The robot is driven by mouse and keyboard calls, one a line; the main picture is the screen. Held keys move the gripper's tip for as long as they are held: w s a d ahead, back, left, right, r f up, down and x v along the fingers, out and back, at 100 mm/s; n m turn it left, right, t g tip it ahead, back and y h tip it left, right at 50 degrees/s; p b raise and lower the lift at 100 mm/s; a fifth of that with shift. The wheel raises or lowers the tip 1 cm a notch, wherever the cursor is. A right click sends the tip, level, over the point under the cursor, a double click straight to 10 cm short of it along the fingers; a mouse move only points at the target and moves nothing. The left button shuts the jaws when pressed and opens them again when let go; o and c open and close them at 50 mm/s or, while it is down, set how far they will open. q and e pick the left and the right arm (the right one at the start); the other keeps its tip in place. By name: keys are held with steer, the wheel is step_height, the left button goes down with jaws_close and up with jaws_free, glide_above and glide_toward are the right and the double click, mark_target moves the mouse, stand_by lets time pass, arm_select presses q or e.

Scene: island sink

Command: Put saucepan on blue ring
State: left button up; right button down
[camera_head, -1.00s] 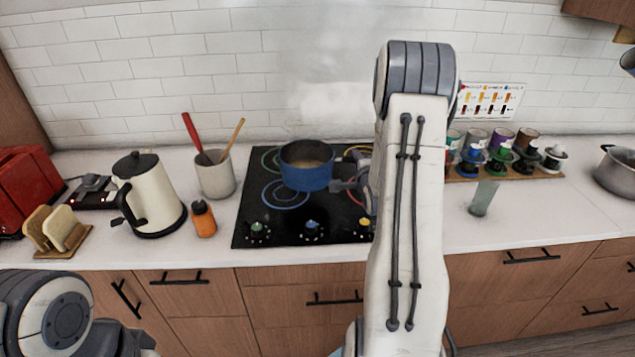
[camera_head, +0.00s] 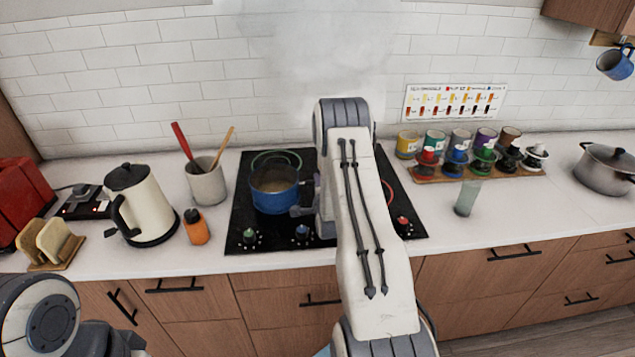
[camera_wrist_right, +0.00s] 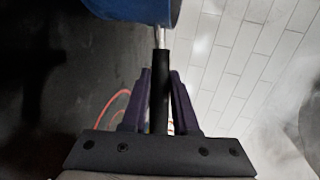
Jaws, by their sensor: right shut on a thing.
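The blue saucepan (camera_head: 273,192) is upright over the left part of the black hob (camera_head: 240,215). It also shows at the top of the right wrist view (camera_wrist_right: 135,10). My right gripper (camera_head: 304,198) is at the pan's right side, mostly hidden by my arm. In the right wrist view its fingers (camera_wrist_right: 158,95) are shut on the pan's black handle (camera_wrist_right: 162,70). The blue ring is hidden behind the pan. I cannot tell whether the pan touches the hob. My left gripper is not in view.
A green ring (camera_head: 265,156) lies behind the pan, and part of a red ring (camera_head: 388,192) shows right of my arm. A utensil crock (camera_head: 206,182), an orange bottle (camera_head: 196,228) and a kettle (camera_head: 140,205) stand left. A glass (camera_head: 467,198) and paint-like pots stand right.

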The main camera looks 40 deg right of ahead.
steer(key=shift+r, duration=0.15)
steer(key=c, duration=0.7)
jaws_free()
